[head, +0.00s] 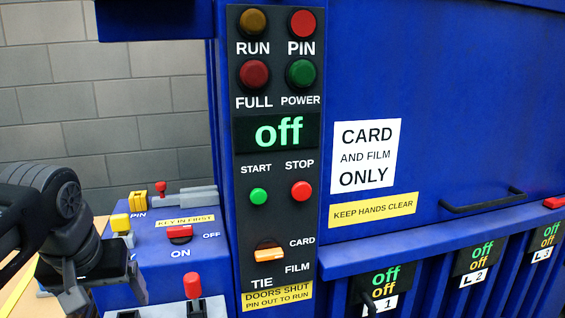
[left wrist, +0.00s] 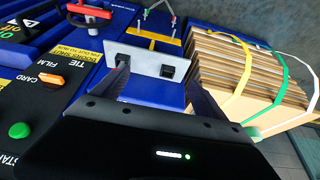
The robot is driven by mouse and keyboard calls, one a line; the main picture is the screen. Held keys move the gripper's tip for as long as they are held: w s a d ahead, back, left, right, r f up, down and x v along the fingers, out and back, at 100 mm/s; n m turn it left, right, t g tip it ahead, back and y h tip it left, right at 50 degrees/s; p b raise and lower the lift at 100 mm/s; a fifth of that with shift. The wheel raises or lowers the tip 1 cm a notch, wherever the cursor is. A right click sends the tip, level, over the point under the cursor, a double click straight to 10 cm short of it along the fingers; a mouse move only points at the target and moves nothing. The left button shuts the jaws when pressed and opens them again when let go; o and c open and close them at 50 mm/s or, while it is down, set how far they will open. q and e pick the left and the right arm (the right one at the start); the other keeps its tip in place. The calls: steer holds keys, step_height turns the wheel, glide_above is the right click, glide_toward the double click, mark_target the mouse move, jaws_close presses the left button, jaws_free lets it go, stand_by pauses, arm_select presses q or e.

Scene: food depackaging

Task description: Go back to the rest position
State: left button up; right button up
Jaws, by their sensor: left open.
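My left gripper (head: 106,292) is at the lower left of the head view, in front of the blue side box (head: 170,262) of the machine. In the left wrist view my left gripper (left wrist: 156,75) has its two dark fingers spread apart with nothing held between them. A grey plate with two black parts (left wrist: 150,62) shows beyond the fingers; I cannot tell whether they touch it. My right gripper is in neither view.
The black control panel (head: 276,150) reads "off". It carries lamps, buttons and an orange selector (head: 269,254). A red switch (head: 180,233) and a red-topped lever (head: 192,287) are near my left gripper. A strapped stack of cardboard (left wrist: 240,75) stands at right in the wrist view.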

arm_select(q)
steer(key=w+d+f+m+h, duration=0.1)
steer(key=w+d+f, duration=0.25)
steer(key=f, duration=0.45)
steer(key=w+d+f+m+h, duration=0.1)
steer(key=w+d+f+h, duration=0.1)
steer(key=w+f, duration=0.4)
steer(key=s+d+f+g+h, duration=0.1)
steer(key=d+f, duration=0.4)
steer(key=f, duration=0.6)
steer(key=s+d+f+g+h, duration=0.1)
steer(key=d+f, duration=0.4)
steer(key=f, duration=0.6)
steer(key=s+d+f+g, duration=0.1)
steer(key=s+d+f, duration=0.3)
steer(key=s+f, duration=0.5)
steer(key=s+d+f, duration=0.3)
steer(key=s+f, duration=0.6)
steer(key=shift+s+d+f+g+h, duration=0.3)
steer(key=shift+d+f+g, duration=0.05)
steer(key=shift+d+g, duration=0.05)
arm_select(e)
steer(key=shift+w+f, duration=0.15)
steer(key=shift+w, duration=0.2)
